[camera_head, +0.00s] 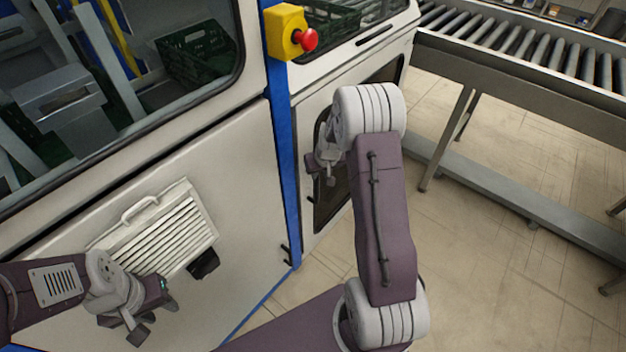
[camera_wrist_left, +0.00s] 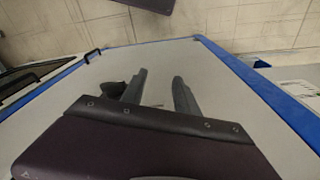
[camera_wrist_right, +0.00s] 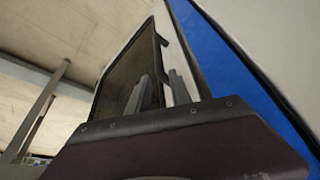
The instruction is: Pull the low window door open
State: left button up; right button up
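The low window door (camera_head: 310,115) is the pale lower panel right of the blue post, with a dark window in it, partly hidden behind my right arm. The door also shows in the right wrist view (camera_wrist_right: 112,75), with a dark handle (camera_wrist_right: 163,42) along its edge near the post. My right gripper (camera_wrist_right: 161,88) is in front of this door, its fingers a little apart and close to the handle; I cannot tell whether they touch it. In the head view my right gripper (camera_head: 329,172) is small beside the window. My left gripper (camera_wrist_left: 160,90) is open and empty before the large left panel.
The large pale left panel (camera_head: 235,190) has a louvred vent (camera_head: 165,235) and a black handle (camera_head: 287,256). A yellow box with a red button (camera_head: 308,40) is on the blue post (camera_head: 280,150). A roller conveyor (camera_head: 530,60) stands at right; open floor (camera_head: 500,260) lies below it.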

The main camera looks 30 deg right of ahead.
aim_at(317, 184)
jog(key=b+x, duration=0.6)
jog(key=x, duration=0.4)
jog(key=shift+f, duration=0.35)
jog(key=shift+w+f+b, duration=0.3)
jog(key=shift+f+b, duration=0.3)
jog(key=shift+b, duration=0.05)
jog(key=shift+r, duration=0.1)
grip_shut()
